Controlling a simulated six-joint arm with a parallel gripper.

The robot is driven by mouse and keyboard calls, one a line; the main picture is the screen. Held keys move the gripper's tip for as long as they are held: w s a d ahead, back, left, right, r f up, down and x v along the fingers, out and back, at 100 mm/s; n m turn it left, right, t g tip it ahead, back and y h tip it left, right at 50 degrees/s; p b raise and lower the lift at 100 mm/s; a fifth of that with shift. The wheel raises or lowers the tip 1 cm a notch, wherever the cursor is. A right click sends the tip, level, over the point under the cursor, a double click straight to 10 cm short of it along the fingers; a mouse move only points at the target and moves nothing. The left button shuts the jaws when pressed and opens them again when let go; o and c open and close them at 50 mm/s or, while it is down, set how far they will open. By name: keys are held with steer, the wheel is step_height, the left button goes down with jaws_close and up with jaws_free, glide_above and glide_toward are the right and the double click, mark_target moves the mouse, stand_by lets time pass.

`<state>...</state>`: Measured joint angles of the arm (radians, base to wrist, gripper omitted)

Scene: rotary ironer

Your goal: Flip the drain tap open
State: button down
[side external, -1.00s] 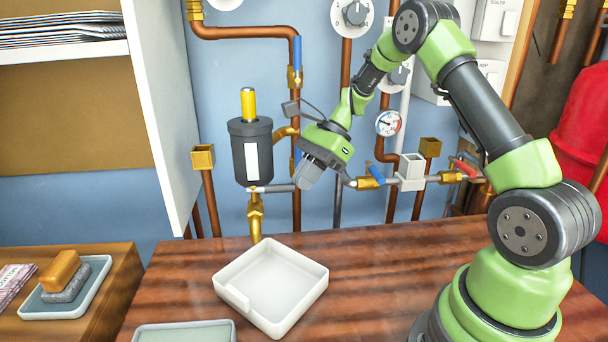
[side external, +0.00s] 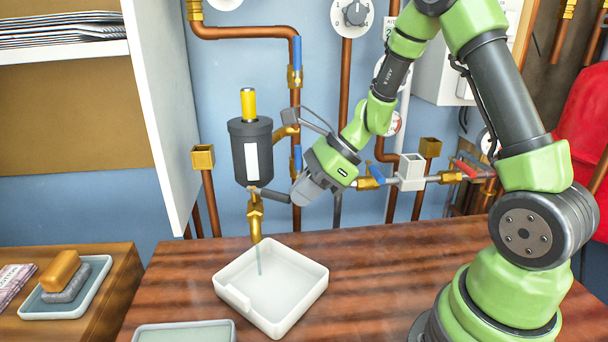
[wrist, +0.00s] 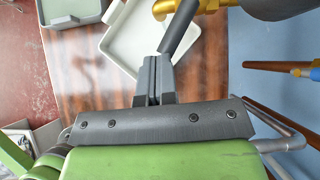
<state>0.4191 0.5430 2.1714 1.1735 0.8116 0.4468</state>
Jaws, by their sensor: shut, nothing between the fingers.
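The brass drain tap (side external: 255,212) sits below the dark cylindrical filter housing (side external: 251,152), its spout pointing down over a white tray (side external: 312,285). A thin bluish-grey stream (side external: 259,262) falls from the spout into the tray. The tap's grey lever (wrist: 180,28) runs out from the brass body towards my gripper. My gripper (wrist: 157,60) is shut and empty, with its fingertips right beside the lever's outer end. I cannot tell whether they touch it. In the side view my gripper (side external: 292,198) is right of the tap, and the fingers and lever are hard to separate.
Copper pipes with blue-handled valves (side external: 376,173) stand on the wall behind and right of my gripper. A brass pipe end (side external: 203,157) stands left of the housing. A shallow grey-green tray (side external: 185,333) lies at the front.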

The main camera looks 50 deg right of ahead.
steer(key=a, duration=0.5)
steer(key=shift+a, duration=0.15)
steer(key=shift+w, duration=0.1)
stand_by(1.3)
steer(key=shift+w+d, duration=0.5)
steer(key=s+a+v, duration=0.1)
steer(key=v, duration=0.8)
steer(key=shift+s+r, duration=0.4)
